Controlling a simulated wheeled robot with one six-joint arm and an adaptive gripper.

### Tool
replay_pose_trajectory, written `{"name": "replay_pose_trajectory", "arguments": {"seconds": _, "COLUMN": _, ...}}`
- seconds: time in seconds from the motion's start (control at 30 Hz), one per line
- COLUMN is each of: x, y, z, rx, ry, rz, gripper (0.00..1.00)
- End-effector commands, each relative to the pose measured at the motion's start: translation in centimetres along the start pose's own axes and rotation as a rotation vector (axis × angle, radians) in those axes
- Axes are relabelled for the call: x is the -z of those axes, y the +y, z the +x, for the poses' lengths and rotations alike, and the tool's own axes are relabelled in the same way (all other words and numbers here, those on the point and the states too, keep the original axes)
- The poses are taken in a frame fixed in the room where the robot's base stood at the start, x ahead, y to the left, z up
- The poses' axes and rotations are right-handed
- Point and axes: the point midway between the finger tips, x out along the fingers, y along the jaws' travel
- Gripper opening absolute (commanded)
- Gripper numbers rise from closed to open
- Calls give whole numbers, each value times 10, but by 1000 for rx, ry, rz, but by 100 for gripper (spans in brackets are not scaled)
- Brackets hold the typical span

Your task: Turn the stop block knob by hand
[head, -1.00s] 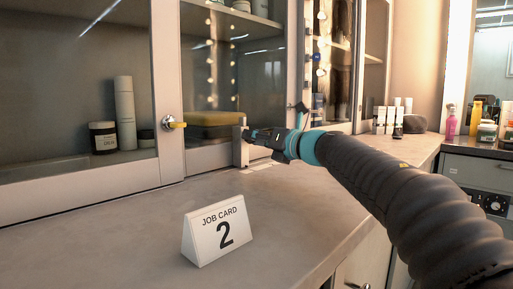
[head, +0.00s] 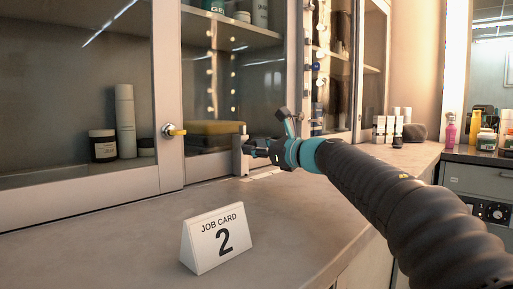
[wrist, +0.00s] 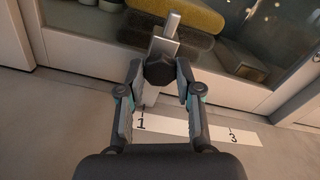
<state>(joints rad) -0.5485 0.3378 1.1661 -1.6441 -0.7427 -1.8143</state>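The stop block is an upright grey metal post (head: 240,156) at the foot of the cabinet's glass door. In the wrist view its bar (wrist: 165,47) shows behind a black faceted knob (wrist: 159,71). My gripper (head: 256,148) reaches in from the right at the block's height. In the wrist view my gripper (wrist: 159,66) has one finger on each side of the knob. The fingers look open, with narrow gaps beside the knob; contact is unclear. A white strip (wrist: 190,129) marked 1 and 3 lies on the counter below. In the head view my gripper hides the knob.
A job card 2 sign (head: 216,238) stands on the counter (head: 110,245) in front. A yellow sponge-like item (head: 212,128) is behind the glass. The counter's front left is mostly clear.

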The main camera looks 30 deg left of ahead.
Motion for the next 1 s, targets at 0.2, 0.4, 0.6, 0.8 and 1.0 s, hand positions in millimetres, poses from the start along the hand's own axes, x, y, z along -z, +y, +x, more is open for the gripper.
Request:
{"name": "replay_pose_trajectory", "arguments": {"seconds": 0.2, "x": -1, "y": 0, "z": 0, "rx": 0, "ry": -1, "rz": 1, "gripper": 56}}
{"name": "replay_pose_trajectory", "arguments": {"seconds": 0.4, "x": 0, "y": 0, "z": -1, "rx": 0, "ry": -1, "rz": 2, "gripper": 56}}
{"name": "replay_pose_trajectory", "arguments": {"seconds": 0.6, "x": 0, "y": 0, "z": -10, "rx": 1, "ry": 0, "rz": 2, "gripper": 56}}
{"name": "replay_pose_trajectory", "arguments": {"seconds": 0.8, "x": 0, "y": 0, "z": -20, "rx": 1, "ry": -1, "rz": 2, "gripper": 56}}
{"name": "replay_pose_trajectory", "arguments": {"seconds": 1.0, "x": 0, "y": 0, "z": -20, "rx": 0, "ry": -1, "rz": 2, "gripper": 56}}
